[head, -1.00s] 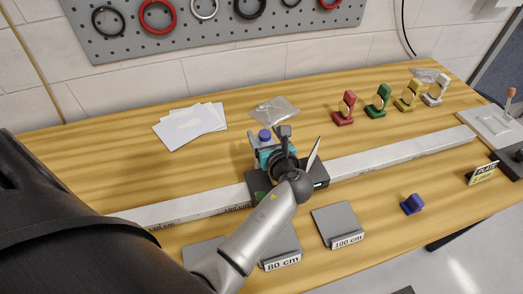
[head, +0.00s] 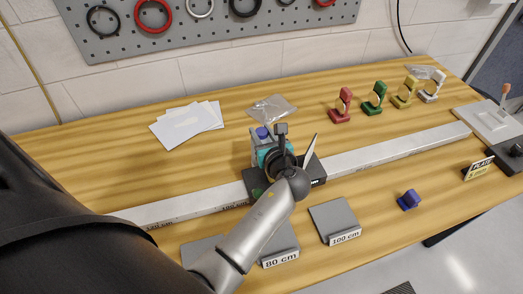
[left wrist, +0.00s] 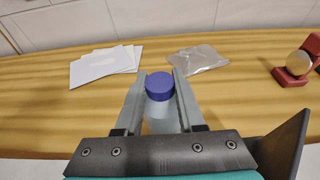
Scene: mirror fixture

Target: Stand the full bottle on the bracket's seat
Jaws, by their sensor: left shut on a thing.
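The bottle has a blue cap (head: 262,132) and a pale, see-through body. In the left wrist view the bottle (left wrist: 160,118) stands between the two grey fingers, its cap just beyond their tips. My left gripper (left wrist: 159,92) is shut on it. In the head view my left gripper (head: 260,142) is over the far side of the rail, and my wrist hides most of the bottle. A black carriage (head: 318,171) sits on the rail below and right of the wrist, partly hidden. I cannot make out the bracket's seat or whether the bottle touches anything. My right gripper is not in view.
A long pale rail (head: 400,149) crosses the wooden table. Red (head: 341,108), green, yellow and white holders stand at the back right. Papers (head: 186,123) and a clear bag (head: 271,108) lie behind. Grey pads (head: 333,219) and a blue block (head: 409,199) lie in front.

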